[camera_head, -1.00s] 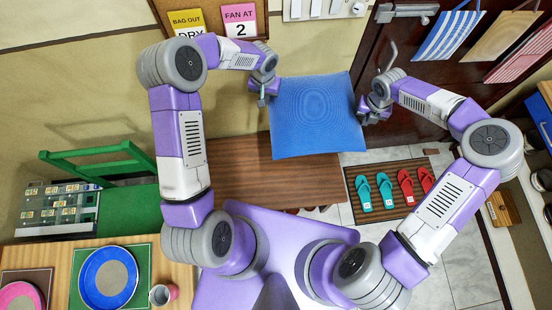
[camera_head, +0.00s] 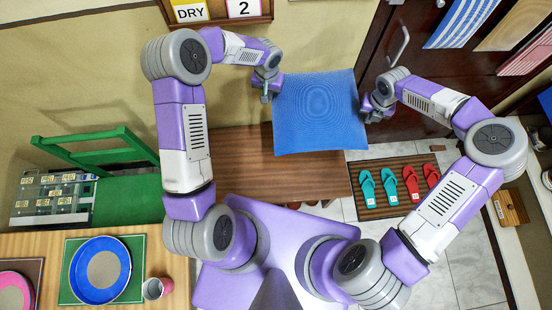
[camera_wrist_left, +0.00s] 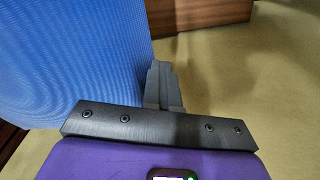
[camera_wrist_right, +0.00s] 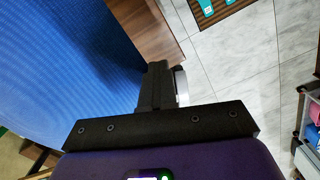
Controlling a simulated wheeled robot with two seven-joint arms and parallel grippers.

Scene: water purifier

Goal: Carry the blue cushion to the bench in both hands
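The blue cushion (camera_head: 318,112) is held up between my two grippers, in front of the wall and above the wooden bench (camera_head: 270,165). My left gripper (camera_head: 268,92) is at its left edge, and my right gripper (camera_head: 368,108) is at its right edge. In the left wrist view the cushion (camera_wrist_left: 70,60) lies against the grey fingers (camera_wrist_left: 163,85), which look close together. In the right wrist view the cushion (camera_wrist_right: 70,75) reaches the dark fingers (camera_wrist_right: 155,88). Both grippers look shut on its edges, though the cushion's far side is hidden.
A mat (camera_head: 398,207) with teal and red slippers lies on the tiled floor right of the bench. A green chair (camera_head: 125,190) stands at the left. A table with a blue plate (camera_head: 100,270) and a cup (camera_head: 155,288) is at lower left. A dark door (camera_head: 405,60) is behind.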

